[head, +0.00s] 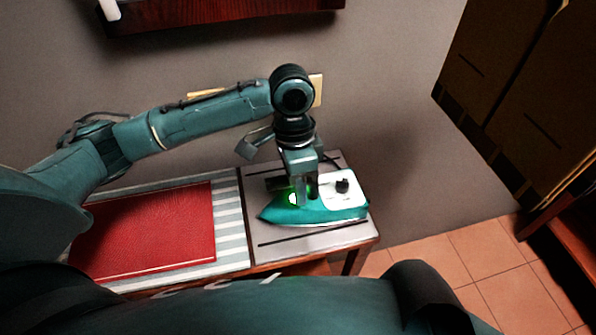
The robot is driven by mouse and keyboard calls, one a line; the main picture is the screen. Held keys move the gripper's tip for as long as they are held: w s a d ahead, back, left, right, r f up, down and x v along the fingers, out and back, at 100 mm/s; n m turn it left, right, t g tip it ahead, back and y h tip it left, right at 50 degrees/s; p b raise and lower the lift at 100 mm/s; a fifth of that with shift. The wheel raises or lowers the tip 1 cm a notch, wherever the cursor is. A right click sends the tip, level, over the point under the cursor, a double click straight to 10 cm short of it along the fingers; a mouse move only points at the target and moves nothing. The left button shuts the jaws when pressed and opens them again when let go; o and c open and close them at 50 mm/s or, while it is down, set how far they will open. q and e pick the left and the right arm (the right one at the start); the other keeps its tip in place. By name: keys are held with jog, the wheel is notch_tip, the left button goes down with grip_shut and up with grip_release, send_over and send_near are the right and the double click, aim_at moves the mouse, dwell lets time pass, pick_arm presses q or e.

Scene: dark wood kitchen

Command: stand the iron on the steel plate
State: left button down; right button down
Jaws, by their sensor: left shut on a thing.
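The iron (335,210) is teal with a white rear part and a dark knob. It is at or just over the steel plate (275,246), its long side toward me and its pointed end to the left; I cannot tell whether it touches the plate. The grey steel plate lies at the right end of the table. My left gripper (304,198) comes down from above and is shut on the iron, its fingers at the iron's upper part. The gripper hides part of the iron's top. My right gripper is not in view.
A striped cloth (232,230) with a red mat (150,232) on it covers the table left of the plate. The wall is close behind. A dark wooden shelf (230,12) hangs above. Tiled floor (455,262) lies open to the right, before dark cabinets (520,90).

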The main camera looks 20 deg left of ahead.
pick_arm(q)
jog(key=shift+f, duration=0.1)
dwell(0.3)
jog(key=c, duration=1.2)
grip_release()
jog(key=shift+f, duration=0.25)
jog(key=shift+c, duration=0.2)
jog(key=shift+r, duration=0.1)
notch_tip(320, 180, up, 12)
jog(key=w+a, duration=0.1)
jog(key=shift+w+a, duration=0.15)
jog(key=shift+w, duration=0.25)
